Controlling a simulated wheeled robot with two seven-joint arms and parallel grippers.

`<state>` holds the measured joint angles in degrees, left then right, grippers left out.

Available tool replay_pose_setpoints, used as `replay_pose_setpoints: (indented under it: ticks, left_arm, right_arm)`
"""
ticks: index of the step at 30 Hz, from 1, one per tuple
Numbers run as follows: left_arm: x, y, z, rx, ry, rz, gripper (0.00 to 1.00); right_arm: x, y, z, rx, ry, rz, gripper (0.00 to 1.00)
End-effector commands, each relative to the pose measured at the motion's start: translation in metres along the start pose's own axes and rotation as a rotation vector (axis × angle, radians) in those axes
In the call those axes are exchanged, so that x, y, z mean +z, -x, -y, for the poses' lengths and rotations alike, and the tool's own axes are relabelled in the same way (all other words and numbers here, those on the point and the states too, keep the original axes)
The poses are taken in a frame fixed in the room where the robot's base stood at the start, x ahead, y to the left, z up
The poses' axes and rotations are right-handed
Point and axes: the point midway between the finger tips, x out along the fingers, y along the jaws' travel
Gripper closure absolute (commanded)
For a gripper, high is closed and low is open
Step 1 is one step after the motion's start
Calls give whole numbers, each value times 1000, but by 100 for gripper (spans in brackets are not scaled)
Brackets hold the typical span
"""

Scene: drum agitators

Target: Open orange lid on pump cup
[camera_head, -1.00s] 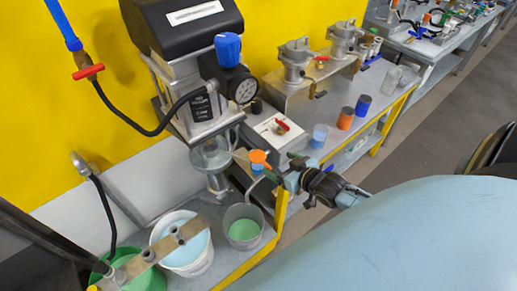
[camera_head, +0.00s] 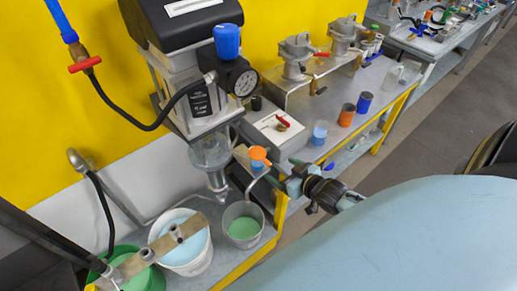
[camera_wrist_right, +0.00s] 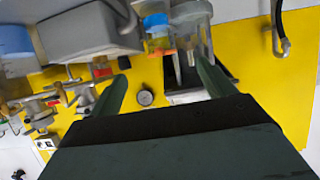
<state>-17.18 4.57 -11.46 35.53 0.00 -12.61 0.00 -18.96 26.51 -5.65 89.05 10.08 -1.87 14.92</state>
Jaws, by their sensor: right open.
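The pump cup with an orange lid (camera_head: 260,154) stands beside the glass funnel in the head view. The orange lid lies on top of it and looks closed. It also shows upside down in the wrist view, with the lid (camera_wrist_right: 161,43) beside the clear glass. My right gripper (camera_head: 282,181) is just right of and in front of the cup, not touching it that I can see. In the wrist view its two fingers (camera_wrist_right: 162,75) are spread with nothing held between them. My left gripper is not in view.
The glass funnel (camera_head: 211,152) hangs close left of the cup, under the gauge (camera_head: 244,84). A white bucket (camera_head: 187,257) and a grey pot (camera_head: 232,213) stand below. Several coloured cups, including an orange one (camera_head: 346,116), stand right.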

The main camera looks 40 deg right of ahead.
Motion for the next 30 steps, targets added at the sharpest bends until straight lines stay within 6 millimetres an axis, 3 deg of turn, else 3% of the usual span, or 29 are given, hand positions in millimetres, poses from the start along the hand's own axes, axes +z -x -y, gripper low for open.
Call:
replay_pose_setpoints:
  ticks: [3, 15, 24, 30]
  left_arm:
    - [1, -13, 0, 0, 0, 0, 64]
    - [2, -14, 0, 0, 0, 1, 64]
    - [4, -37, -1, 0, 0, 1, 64]
    - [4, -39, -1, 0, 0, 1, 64]
  right_arm:
    - [8, -13, 0, 0, 0, 0, 18]
    - [8, -17, 0, 0, 0, 0, 18]
    - [10, -54, 0, 0, 1, 0, 18]
    - [8, -61, 0, 0, 0, 1, 18]
